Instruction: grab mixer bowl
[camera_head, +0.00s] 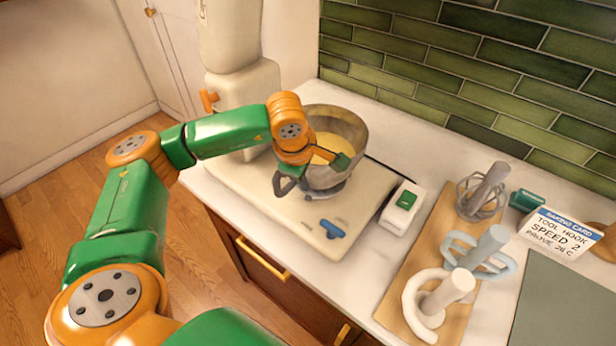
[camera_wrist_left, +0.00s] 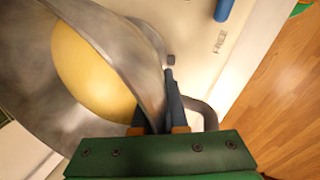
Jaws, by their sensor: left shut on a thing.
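The mixer bowl (camera_head: 350,128) is grey metal and stands on the cream base of the mixer (camera_head: 240,95). It holds yellow dough, which also shows in the left wrist view (camera_wrist_left: 90,75). My left gripper (camera_head: 324,162) is at the bowl's near side. In the left wrist view its fingers (camera_wrist_left: 158,115) are shut on the bowl's rim, one finger inside the wall and one outside. The dark loop handle (camera_head: 287,184) sticks out below the gripper, beside the fingers. The gripper's palm hides part of the near rim. My right gripper is not in view.
A blue lever (camera_head: 332,229) sits on the mixer base. Green tiles close off the back.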

